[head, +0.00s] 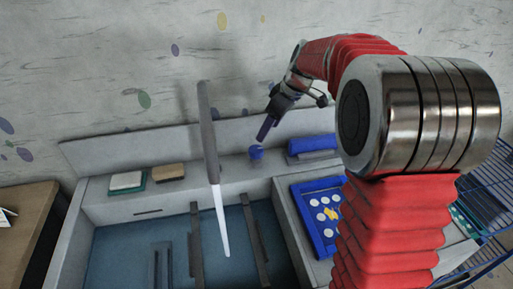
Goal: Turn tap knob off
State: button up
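The tap (208,130) is a tall grey spout standing at the back of the sink. A white streak, which looks like running water (222,225), drops from its lower end into the basin. The round blue tap knob (256,153) is on the back ledge, just right of the spout. My gripper (266,130) points down and left, its dark fingers just above the knob. I cannot tell whether they touch it, or how far apart the fingers are. Nothing is visibly held.
The teal sink basin (125,262) has dark rails across it. Sponges (127,181) lie on the ledge at left and a blue box (312,147) at right. A blue tray with white discs (299,203) is on the right counter. A blue wire rack (494,182) stands far right.

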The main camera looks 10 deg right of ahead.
aim_at(257, 149)
jog(key=x, duration=1.1)
jog(key=shift+f, duration=0.2)
jog(key=shift+c, duration=0.4)
jog(key=c, duration=0.9)
jog(key=shift+a, duration=0.35)
jog(key=shift+c, duration=0.5)
jog(key=shift+d, duration=0.2)
